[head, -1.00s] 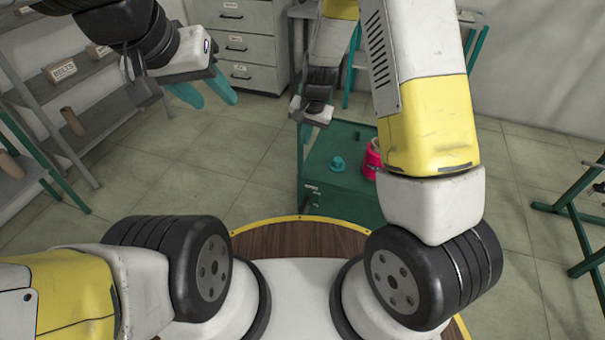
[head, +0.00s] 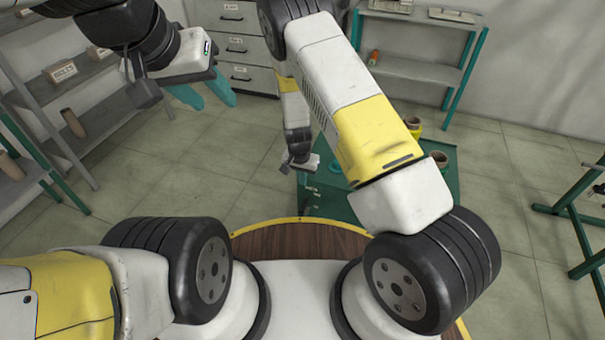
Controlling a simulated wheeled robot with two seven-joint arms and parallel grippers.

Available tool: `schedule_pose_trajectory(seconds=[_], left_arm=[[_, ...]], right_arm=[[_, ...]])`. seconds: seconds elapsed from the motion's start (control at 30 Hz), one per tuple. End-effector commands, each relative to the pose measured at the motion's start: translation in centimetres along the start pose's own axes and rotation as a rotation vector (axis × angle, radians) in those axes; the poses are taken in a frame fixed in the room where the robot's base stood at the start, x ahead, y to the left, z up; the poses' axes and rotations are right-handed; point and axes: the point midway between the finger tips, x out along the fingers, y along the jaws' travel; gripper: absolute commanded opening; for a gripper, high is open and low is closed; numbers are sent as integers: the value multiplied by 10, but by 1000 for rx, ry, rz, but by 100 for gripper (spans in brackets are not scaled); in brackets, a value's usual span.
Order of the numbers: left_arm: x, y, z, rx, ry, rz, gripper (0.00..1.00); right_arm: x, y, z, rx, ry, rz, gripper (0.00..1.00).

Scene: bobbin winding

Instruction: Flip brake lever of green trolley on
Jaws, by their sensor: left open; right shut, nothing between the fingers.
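The green trolley (head: 332,204) stands ahead of me, just beyond the wooden, yellow-edged surface, and is partly covered by my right arm. Small pale fittings (head: 311,190) show at its left front corner. I cannot tell whether the brake lever is among them or which way it is set. My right gripper (head: 305,178) points down close to this corner, shut and empty. Its fingertips are hard to make out, so contact is unclear. My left gripper (head: 205,95) is open and empty at the upper left, well away from the trolley.
Grey shelves (head: 85,95) stand at left, drawers (head: 238,45) behind, a teal-legged rack (head: 418,68) at the back right. Tiled floor is clear left of the trolley.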

Motion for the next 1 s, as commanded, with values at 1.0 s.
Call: schedule_pose_trajectory(seconds=[1.0], left_arm=[[0,0,0,0,0,0,43]], right_arm=[[136,0,17,1,-1,-1,0]])
